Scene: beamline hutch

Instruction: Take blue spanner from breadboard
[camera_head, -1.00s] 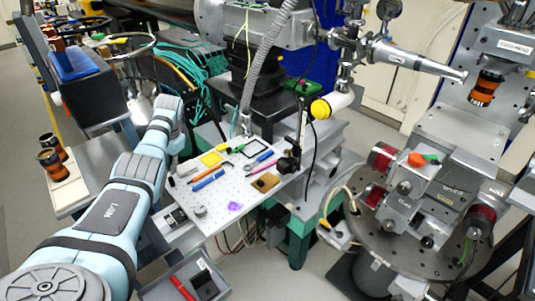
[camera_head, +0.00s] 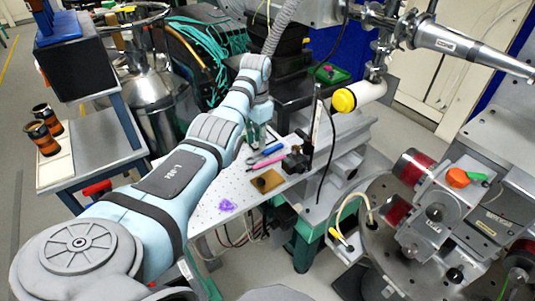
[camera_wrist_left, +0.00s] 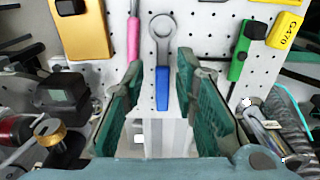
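The blue spanner (camera_wrist_left: 162,88) lies on the white perforated breadboard (camera_wrist_left: 205,22). In the left wrist view its metal ring end points up the picture and its blue handle points toward my gripper. In the head view its blue handle (camera_head: 272,149) shows just right of my left gripper (camera_head: 258,138). My left gripper is open and empty, its two green fingers on either side of the handle in the left wrist view, with a gap on both sides. I cannot tell how far above the board they are. My right gripper is not in view.
A pink tool (camera_wrist_left: 133,38) lies close left of the spanner. A tan block (camera_head: 267,181) and a dark mount (camera_head: 297,160) are nearby. A green tool (camera_wrist_left: 240,50) lies to the right in the wrist view. A purple piece (camera_head: 227,205) lies near the board's front.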

